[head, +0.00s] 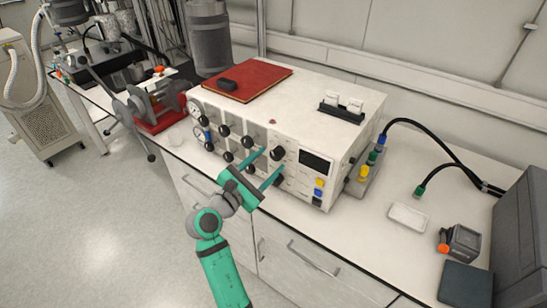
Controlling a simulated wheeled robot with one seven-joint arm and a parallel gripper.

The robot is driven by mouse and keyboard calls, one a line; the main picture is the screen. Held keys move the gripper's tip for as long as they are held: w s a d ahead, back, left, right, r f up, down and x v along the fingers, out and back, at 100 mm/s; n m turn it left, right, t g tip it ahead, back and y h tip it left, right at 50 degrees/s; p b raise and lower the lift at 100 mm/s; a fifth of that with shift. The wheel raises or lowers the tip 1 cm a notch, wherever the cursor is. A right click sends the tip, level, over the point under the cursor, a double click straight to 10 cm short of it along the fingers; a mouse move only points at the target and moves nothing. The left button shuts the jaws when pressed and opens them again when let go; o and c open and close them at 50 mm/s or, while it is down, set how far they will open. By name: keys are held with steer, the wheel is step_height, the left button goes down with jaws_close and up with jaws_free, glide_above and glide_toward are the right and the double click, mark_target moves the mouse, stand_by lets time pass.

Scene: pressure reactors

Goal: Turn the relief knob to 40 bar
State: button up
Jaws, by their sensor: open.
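A white control box (318,118) stands on the bench, with gauges, several small black knobs and a display on its front panel. A larger black knob (277,153) sits left of the dark display (314,161). The labels and scale are too small to read, so I cannot tell which knob is the relief knob or its setting. My green gripper (273,161) is open in front of the panel, its two fingers pointing at the area of the larger knob. I cannot tell whether either finger touches it. The gripper partly covers the lower panel.
A red book (240,84) lies on the box. Yellow and blue buttons (319,188) sit below the display. Cables (436,127) run right of the box. A white tray (408,216) and a small grey device (461,242) lie at right. The bench front between box and tray is clear.

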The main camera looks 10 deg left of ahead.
steer(key=v, duration=0.7)
stand_by(0.3)
steer(key=s+d+f+m+g+y, duration=0.1)
steer(key=s+f+m+y, duration=0.3)
steer(key=s+f, duration=0.6)
steer(key=s+d+f+m+y, duration=0.1)
steer(key=s+f+m+y, duration=0.4)
steer(key=f, duration=0.8)
steer(key=s+d+r+m, duration=0.1)
steer(key=s+d+m, duration=0.2)
steer(key=s, duration=0.6)
steer(key=s+d+r+m, duration=0.2)
steer(key=s+d+m, duration=0.1)
steer(key=s+m, duration=0.4)
steer(key=s+d+r+m, duration=0.2)
steer(key=s+m, duration=0.3)
steer(key=s, duration=0.5)
steer(key=shift+s+d+m+t, duration=0.3)
steer(key=shift+s+d+t, duration=0.1)
steer(key=shift+d, duration=0.25)
